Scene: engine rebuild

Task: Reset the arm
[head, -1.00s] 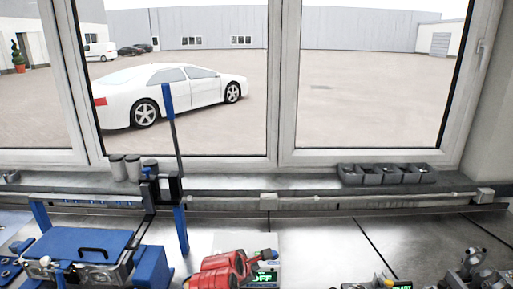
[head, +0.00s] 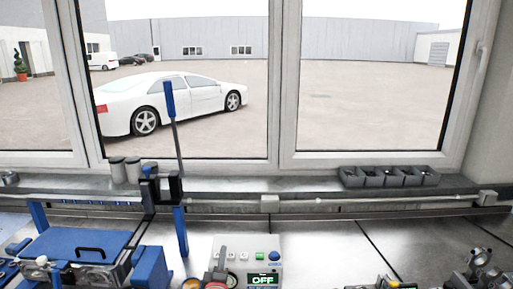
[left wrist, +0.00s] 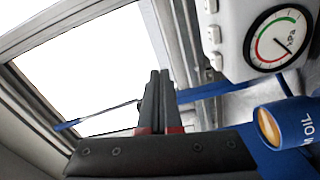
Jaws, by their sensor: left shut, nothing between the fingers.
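The fingers touch nothing that I can see. My right gripper is in neither view.
The white box (head: 272,248) has an OFF display; its kPa gauge (left wrist: 281,38) shows in the wrist view. A blue oil container (left wrist: 287,124) is close by. A blue lever press (head: 181,232) and blue case (head: 75,243) stand left. Grey bins (head: 390,177) line the sill.

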